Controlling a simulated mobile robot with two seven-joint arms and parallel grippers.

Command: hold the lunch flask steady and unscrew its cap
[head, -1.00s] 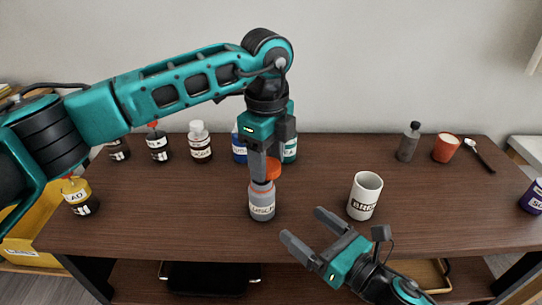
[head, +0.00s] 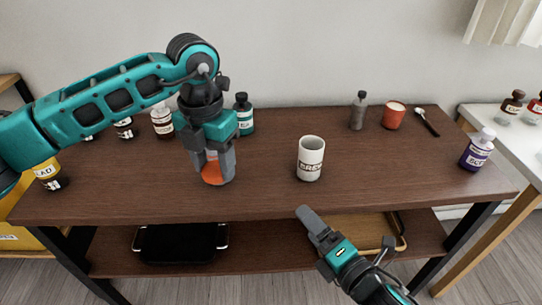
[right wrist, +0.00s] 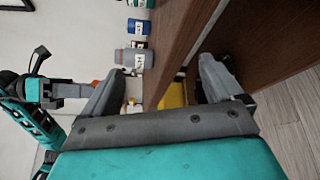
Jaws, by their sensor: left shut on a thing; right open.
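My left gripper (head: 213,175) points down and is shut on the orange cap (head: 213,173), which shows between its fingers near the table's front. In the right wrist view, the cap (right wrist: 96,83) appears beside the left gripper. A grey flask with a pale label (right wrist: 130,58), seemingly the lunch flask, stands on the table there, apart from the cap. My right gripper (right wrist: 160,70) is open and empty, off the table's front edge; only one finger (head: 313,223) shows clearly in the head view.
A white mug (head: 311,160) stands right of my left gripper. Several labelled bottles, including a teal one (head: 244,115), stand behind. A grey bottle (head: 358,112), orange cup (head: 394,115) and spoon (head: 426,121) are at the back right. A purple-labelled bottle (head: 477,150) stands at the right end.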

